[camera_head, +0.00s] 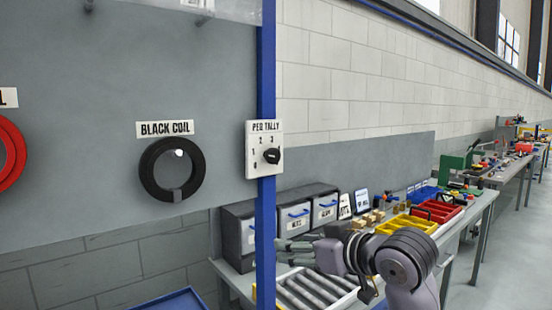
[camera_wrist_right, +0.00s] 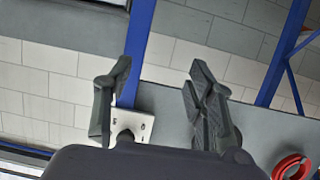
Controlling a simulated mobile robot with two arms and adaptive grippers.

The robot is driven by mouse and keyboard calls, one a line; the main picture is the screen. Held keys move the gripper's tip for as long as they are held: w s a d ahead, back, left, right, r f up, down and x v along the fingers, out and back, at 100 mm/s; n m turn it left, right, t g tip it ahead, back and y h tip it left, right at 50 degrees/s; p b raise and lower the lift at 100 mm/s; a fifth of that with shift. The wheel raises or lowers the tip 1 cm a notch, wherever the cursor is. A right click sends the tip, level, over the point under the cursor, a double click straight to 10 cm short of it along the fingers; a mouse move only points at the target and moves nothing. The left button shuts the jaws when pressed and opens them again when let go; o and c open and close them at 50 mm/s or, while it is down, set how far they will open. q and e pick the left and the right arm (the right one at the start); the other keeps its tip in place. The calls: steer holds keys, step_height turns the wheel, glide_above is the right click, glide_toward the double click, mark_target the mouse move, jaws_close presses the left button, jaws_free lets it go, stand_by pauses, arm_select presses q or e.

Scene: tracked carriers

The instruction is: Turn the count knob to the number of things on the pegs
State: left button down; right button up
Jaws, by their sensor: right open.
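The white PEG TALLY plate (camera_head: 264,168) is fixed to a blue post, with a black knob (camera_head: 272,156) and printed numbers around it. I cannot tell which number the knob points to. A black coil (camera_head: 148,180) hangs on a peg under a BLACK COIL label. A red coil (camera_head: 15,152) hangs at the left edge, partly cut off. My right gripper (camera_head: 281,252) is below the plate, apart from it. In the wrist view my right gripper (camera_wrist_right: 161,68) is open and empty; the plate (camera_wrist_right: 143,122) and the knob (camera_wrist_right: 124,138) show beyond its fingers.
The blue post (camera_head: 266,215) stands at the edge of the grey peg board (camera_head: 80,120). Behind my right arm is a workbench with grey drawers (camera_head: 293,218), a roller tray (camera_head: 305,290) and coloured bins (camera_head: 406,224). A blue tray edge (camera_head: 180,300) shows at the bottom.

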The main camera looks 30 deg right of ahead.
mark_target(275, 157)
steer(key=s+d+r+t, duration=0.2)
steer(key=s+r, duration=0.1)
steer(key=r, duration=0.5)
steer(key=s+d+r+t, duration=0.1)
steer(key=s+r+t, duration=0.15)
steer(key=r, duration=0.55)
steer(key=shift+g, duration=0.45)
steer(key=w+p, duration=0.1)
steer(key=w, duration=0.4)
steer(key=w+p, duration=0.2)
steer(key=w, duration=0.4)
steer(key=w+a+p, duration=0.1)
steer(key=w, duration=0.4)
steer(key=shift+w+a+f+p, duration=0.1)
steer(key=shift+w+f+p, duration=0.1)
steer(key=shift+w+p, duration=0.15)
steer(key=shift+y, duration=0.4)
steer(key=shift+c, duration=0.5)
steer(key=c, duration=1.1)
